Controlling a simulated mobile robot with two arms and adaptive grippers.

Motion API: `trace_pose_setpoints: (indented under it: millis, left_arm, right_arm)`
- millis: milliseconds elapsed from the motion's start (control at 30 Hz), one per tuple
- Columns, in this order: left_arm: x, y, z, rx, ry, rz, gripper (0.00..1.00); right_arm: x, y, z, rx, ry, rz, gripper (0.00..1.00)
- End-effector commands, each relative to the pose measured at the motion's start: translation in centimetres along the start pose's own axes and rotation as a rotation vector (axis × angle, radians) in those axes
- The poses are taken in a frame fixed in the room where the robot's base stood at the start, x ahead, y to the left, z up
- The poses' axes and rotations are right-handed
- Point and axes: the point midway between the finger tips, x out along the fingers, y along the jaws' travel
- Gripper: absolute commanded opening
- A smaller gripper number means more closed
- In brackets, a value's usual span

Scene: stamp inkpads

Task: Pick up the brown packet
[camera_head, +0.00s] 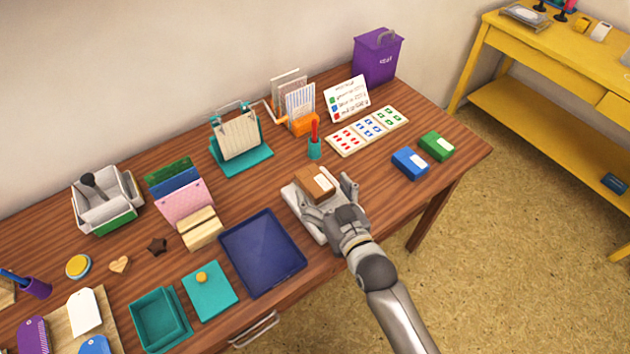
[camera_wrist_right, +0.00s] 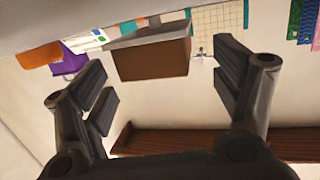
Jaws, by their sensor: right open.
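The brown packet (camera_head: 315,184) is a small box with a pale label on top. It lies on a light grey-white flat stand (camera_head: 294,200) near the front edge of the wooden table. My right gripper (camera_head: 335,193) reaches in from the lower right, close beside the packet. In the right wrist view the packet (camera_wrist_right: 153,58) appears ahead of and between the open fingers of the right gripper (camera_wrist_right: 165,85), with gaps on both sides. The fingers do not visibly touch it. My left gripper is not in view.
A dark blue tray (camera_head: 263,252) lies left of the stand. Blue (camera_head: 410,163) and green (camera_head: 436,146) boxes sit to the right. Bare table lies between the packet and the blue box.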

Motion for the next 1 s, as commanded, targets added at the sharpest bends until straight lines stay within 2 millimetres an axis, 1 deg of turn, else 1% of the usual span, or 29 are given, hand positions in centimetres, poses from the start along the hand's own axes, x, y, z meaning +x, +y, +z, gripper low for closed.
trace_pose_setpoints:
  millis: [33,133,233,433,900,933,1000]
  left_arm:
    - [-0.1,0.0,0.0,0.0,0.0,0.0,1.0]
    - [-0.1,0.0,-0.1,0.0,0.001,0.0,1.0]
    - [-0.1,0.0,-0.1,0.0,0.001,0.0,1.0]
    - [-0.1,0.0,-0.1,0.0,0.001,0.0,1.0]
    - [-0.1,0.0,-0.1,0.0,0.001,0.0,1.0]
    - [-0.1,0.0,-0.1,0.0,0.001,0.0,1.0]
    - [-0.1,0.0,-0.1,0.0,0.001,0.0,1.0]
  right_arm:
    - [0.8,0.0,-0.1,0.0,0.001,0.001,0.84]
    - [1.7,0.0,-0.1,0.0,0.001,0.001,0.84]
    - [2.1,0.0,0.0,0.0,0.0,0.001,0.84]
    - [2.1,0.0,0.0,0.0,0.0,0.001,0.84]
    - [2.0,0.0,0.0,0.0,-0.001,0.001,0.24]
    - [2.0,0.0,0.0,0.0,-0.001,0.001,0.22]
    - [2.1,0.0,-0.1,-0.001,0.002,0.002,0.22]
